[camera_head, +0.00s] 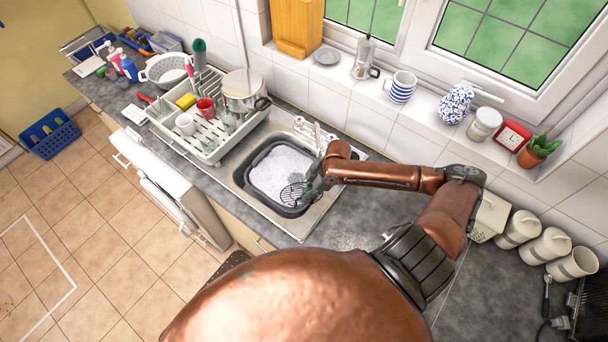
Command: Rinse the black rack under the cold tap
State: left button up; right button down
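The black rack (292,195), a round wire grid, shows over the right front part of the grey tub (252,189) in the sink. My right gripper (310,188) is at the rack's right edge and looks shut on it, though the fingers are small and partly hidden by my wrist. The tap (318,137) stands behind the tub, just beyond my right forearm; its lower part and any water are hard to make out. White suds (278,168) fill the tub. My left gripper is not in view.
A white dish rack (212,152) with cups, plates and a pot (244,90) stands left of the sink. The windowsill holds a moka pot, jars, a red clock (512,136) and a plant.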

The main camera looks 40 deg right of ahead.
jog(key=s+a+r+p, duration=0.1)
jog(key=a+r+p, duration=0.1)
jog(key=s+a+r+p, duration=0.1)
jog(key=p, duration=0.2)
jog(key=shift+s+a+r, duration=0.35)
jog(key=shift+s+r, duration=0.05)
jog(key=shift+w, duration=0.1)
dwell(0.5)
